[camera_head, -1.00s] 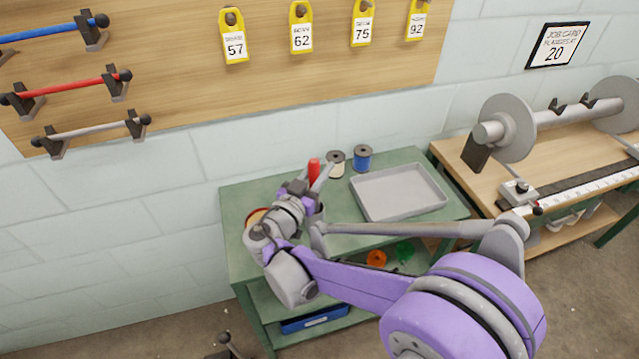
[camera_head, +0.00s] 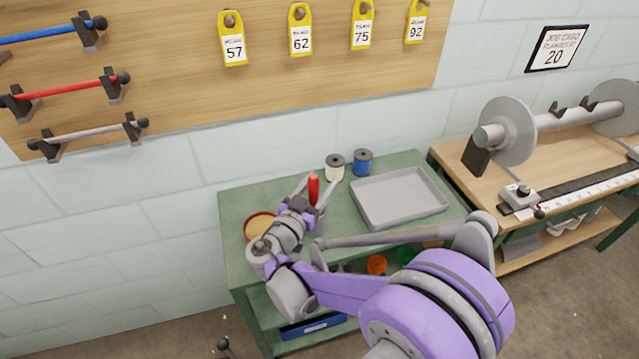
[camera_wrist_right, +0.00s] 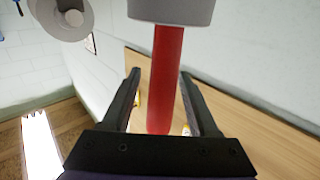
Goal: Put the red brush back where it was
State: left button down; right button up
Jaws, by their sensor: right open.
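The red brush shows as a red handle (camera_head: 313,187) standing about upright over the left part of the green cart. In the right wrist view its red handle (camera_wrist_right: 166,80) runs between my right gripper's fingers, with a grey piece (camera_wrist_right: 171,10) at its far end; I cannot tell if that is part of the brush or a holder. My right gripper (camera_head: 311,194) is open around the handle, and a gap shows on each side in the wrist view (camera_wrist_right: 160,76). The brush's lower end is hidden behind the gripper. My left gripper is not in view.
The green cart top (camera_head: 238,205) holds a grey tray (camera_head: 400,219), a cream spool (camera_head: 335,168), a blue spool (camera_head: 362,162) and a round orange-rimmed container (camera_head: 259,226). A wooden bench (camera_head: 560,150) stands right.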

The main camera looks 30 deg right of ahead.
jog(key=v, duration=1.2)
jog(key=s+d+f+n+g+y, duration=0.5)
jog(key=s+f+n+y, duration=0.25)
jog(key=s+f, duration=0.2)
jog(key=s+a+f+n+y, duration=0.2)
jog(key=s+a+n+y, duration=0.2)
jog(key=s+a+y, duration=0.3)
jog(key=shift+s+y, duration=0.55)
jog(key=shift+s, duration=0.05)
jog(key=shift+r, duration=0.1)
